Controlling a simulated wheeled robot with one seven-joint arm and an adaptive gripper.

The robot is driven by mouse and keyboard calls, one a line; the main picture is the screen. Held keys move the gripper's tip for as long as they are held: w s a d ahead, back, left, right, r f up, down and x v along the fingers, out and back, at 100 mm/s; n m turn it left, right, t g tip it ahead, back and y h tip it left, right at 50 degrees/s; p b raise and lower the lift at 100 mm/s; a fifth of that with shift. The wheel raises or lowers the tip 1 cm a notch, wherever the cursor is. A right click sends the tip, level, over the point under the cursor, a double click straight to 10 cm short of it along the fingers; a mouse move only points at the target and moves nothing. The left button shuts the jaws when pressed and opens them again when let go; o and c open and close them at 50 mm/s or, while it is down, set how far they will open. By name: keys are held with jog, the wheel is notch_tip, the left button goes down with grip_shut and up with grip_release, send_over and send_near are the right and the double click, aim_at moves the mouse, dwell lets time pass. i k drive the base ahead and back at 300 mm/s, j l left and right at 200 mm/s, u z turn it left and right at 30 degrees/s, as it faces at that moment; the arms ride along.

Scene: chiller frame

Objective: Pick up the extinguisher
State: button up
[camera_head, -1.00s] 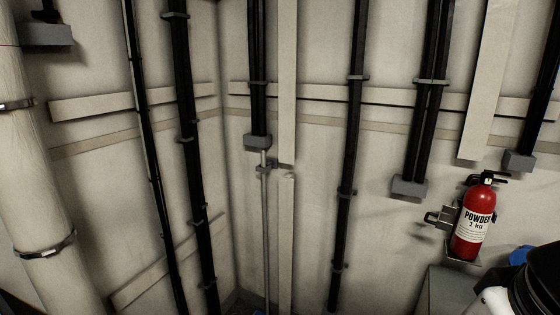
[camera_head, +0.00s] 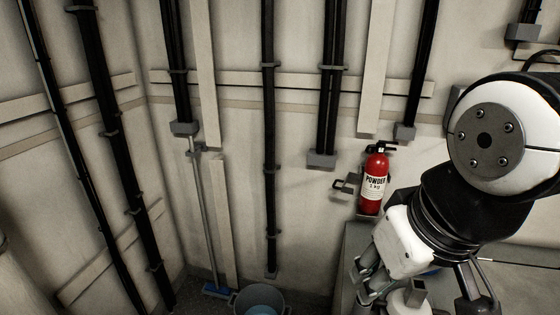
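The extinguisher (camera_head: 372,184) is a small red cylinder with a black valve and handle on top and a white label reading POWDER 1 kg.
A grey cabinet or box (camera_head: 353,236) stands below the extinguisher. A grey bucket (camera_head: 258,300) and a blue-headed mop or broom (camera_head: 216,289) are on the floor at the bottom middle. Black pipes (camera_head: 269,130) run down the walls.

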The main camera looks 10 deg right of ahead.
aim_at(376, 169)
jog(key=k+l, duration=0.15)
jog(key=l, duration=0.2)
jog(key=k+l, duration=0.15)
jog(key=l, duration=0.2)
jog(key=k+l, duration=0.15)
jog(key=l, duration=0.2)
jog(key=k+l, duration=0.15)
jog(key=l, duration=0.2)
jog(key=k+l, duration=0.15)
jog(key=l, duration=0.2)
jog(key=k+l, duration=0.15)
jog(key=l, duration=0.2)
jog(key=i+j, duration=0.1)
jog(key=j, duration=1.75)
jog(key=i+j, duration=0.15)
jog(key=j, duration=0.15)
jog(key=i+j, duration=0.2)
jog(key=j, duration=0.15)
jog(key=i+j, duration=0.15)
jog(key=j, duration=0.15)
jog(key=i+j, duration=0.15)
jog(key=i, duration=0.5)
jog(key=i+j, duration=0.2)
jog(key=i, duration=0.45)
